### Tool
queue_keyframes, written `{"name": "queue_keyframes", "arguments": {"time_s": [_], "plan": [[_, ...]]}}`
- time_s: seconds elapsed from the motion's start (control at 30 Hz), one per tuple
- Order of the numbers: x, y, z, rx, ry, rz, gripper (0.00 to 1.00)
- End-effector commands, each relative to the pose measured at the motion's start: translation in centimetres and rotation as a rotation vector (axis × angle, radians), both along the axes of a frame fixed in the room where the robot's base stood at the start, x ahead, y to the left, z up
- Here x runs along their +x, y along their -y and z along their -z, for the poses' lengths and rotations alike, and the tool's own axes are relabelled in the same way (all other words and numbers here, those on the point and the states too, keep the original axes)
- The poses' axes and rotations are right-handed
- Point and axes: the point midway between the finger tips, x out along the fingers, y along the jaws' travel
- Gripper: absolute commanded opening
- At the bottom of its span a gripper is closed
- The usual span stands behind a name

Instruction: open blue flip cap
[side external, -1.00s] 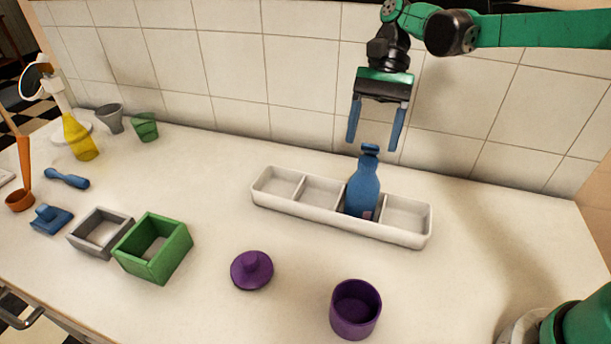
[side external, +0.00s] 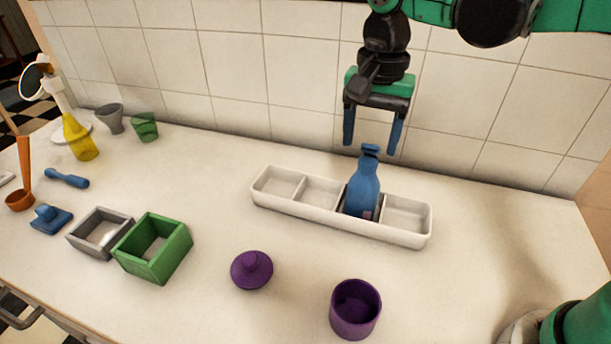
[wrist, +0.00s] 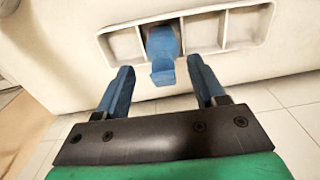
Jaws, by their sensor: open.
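A blue bottle (side external: 363,190) stands upright in a compartment of the white divided tray (side external: 285,208). Its blue flip cap (side external: 370,150) is at the top and looks shut. My gripper (side external: 370,150) is open and empty, with its blue fingers above and to either side of the cap, not visibly touching it. In the wrist view the bottle (wrist: 160,42) and its cap (wrist: 162,75) lie ahead of my gripper (wrist: 162,78), roughly between the two open fingers. The tray (wrist: 205,32) runs across the top there.
A purple lid (side external: 251,270) and purple pot (side external: 355,310) sit in front. A green box (side external: 155,262) and grey box (side external: 100,240) are at left, with a yellow bottle (side external: 79,140) farther back. The tiled wall (side external: 470,110) stands close behind the tray.

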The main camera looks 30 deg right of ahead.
Motion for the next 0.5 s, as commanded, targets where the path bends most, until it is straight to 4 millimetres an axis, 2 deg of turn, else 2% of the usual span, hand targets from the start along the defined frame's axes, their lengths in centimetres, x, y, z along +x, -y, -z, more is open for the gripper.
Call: {"name": "queue_keyframes", "arguments": {"time_s": [0.13,0.5], "plan": [[-0.1,0.0,-3.2,0.002,-0.003,0.0,0.63],[-2.4,3.6,-1.7,0.0,0.234,-0.314,0.63]]}}
